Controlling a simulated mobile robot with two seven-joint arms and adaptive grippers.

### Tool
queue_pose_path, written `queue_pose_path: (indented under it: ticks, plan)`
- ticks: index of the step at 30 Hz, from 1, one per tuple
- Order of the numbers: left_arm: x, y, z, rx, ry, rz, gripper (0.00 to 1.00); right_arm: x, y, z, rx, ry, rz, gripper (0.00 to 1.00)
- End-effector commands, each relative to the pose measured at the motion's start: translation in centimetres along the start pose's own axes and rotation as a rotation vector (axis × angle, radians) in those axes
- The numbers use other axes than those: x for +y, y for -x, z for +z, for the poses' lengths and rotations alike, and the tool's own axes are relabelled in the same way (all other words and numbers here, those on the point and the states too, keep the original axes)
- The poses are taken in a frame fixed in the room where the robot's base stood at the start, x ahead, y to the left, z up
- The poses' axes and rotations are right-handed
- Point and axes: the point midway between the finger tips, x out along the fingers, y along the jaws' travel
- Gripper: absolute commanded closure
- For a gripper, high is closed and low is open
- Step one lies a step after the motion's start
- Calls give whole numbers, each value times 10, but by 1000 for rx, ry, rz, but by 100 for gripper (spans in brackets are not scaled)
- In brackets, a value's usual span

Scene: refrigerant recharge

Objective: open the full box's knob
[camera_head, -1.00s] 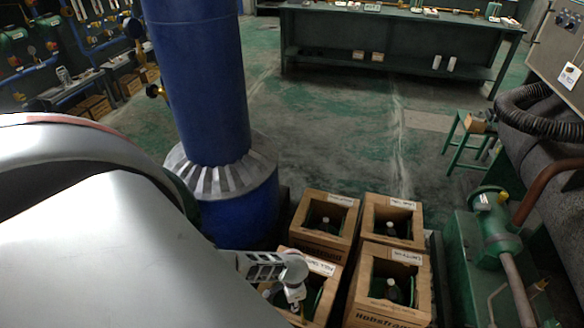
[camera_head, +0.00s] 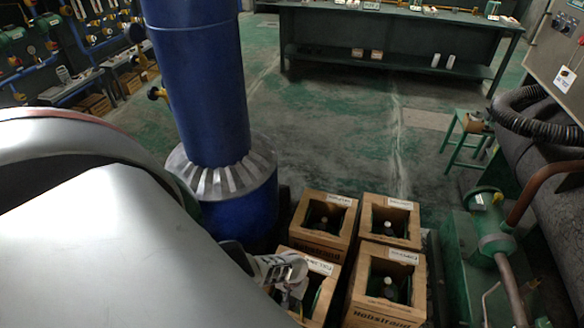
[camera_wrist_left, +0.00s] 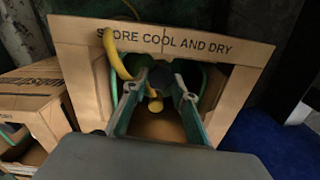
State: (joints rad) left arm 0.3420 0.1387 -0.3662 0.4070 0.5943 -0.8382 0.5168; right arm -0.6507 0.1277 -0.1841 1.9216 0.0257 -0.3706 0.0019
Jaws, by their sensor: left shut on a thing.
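Several open-topped cardboard boxes stand together on the floor in the head view, each with a dark green cylinder inside. The near-left box (camera_head: 317,264) has a white label that seems to begin with "FULL". My left gripper (camera_head: 291,290) reaches down into this box. In the left wrist view the box panel (camera_wrist_left: 238,50) reads "STORE COOL AND DRY". There the left gripper's fingers (camera_wrist_left: 160,84) close on a dark knob (camera_wrist_left: 160,74) on top of the cylinder. A yellow fitting (camera_wrist_left: 155,103) shows between the fingers. The fingers partly hide the knob. My right gripper is not in view.
A near-right box (camera_head: 386,284) and two back boxes (camera_head: 324,222) (camera_head: 391,221) stand close by. A blue column (camera_head: 205,90) rises behind left. Green machinery (camera_head: 485,245) is at the right. A yellow hose (camera_wrist_left: 114,52) hangs over the box edge.

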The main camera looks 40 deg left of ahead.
Motion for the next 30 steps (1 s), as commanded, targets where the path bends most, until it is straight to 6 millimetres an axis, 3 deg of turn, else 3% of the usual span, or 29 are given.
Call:
queue_pose_path:
  ticks: [20, 21, 22, 30]
  plan:
    - [1, 0, 1, -1, 57, 2, 94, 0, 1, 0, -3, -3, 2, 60]
    - [1, 0, 1, -1, 57, 2, 63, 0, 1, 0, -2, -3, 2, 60]
    - [1, 0, 1, -1, 57, 2, 56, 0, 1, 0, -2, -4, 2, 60]
    - [0, 0, 0, 0, 57, 1, 56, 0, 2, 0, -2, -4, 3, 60]
